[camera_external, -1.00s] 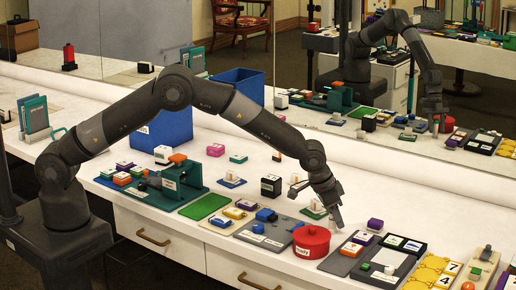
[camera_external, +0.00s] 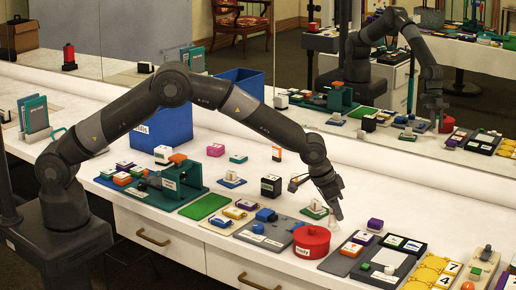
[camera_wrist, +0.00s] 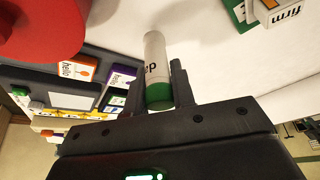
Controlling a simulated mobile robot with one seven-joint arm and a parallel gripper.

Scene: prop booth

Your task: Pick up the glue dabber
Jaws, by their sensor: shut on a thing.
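In the external view my gripper (camera_external: 337,210) is above the white counter, behind and right of the red round pot. The dabber is small and hard to make out there, and I cannot tell its height above the counter exactly.
The red lidded pot (camera_external: 312,240) stands close to my gripper. A small white-and-green block on a pad (camera_external: 314,211) is just left of it. Purple and orange blocks (camera_external: 351,249) and dark trays lie to the right. The counter behind is mostly clear up to the mirror.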

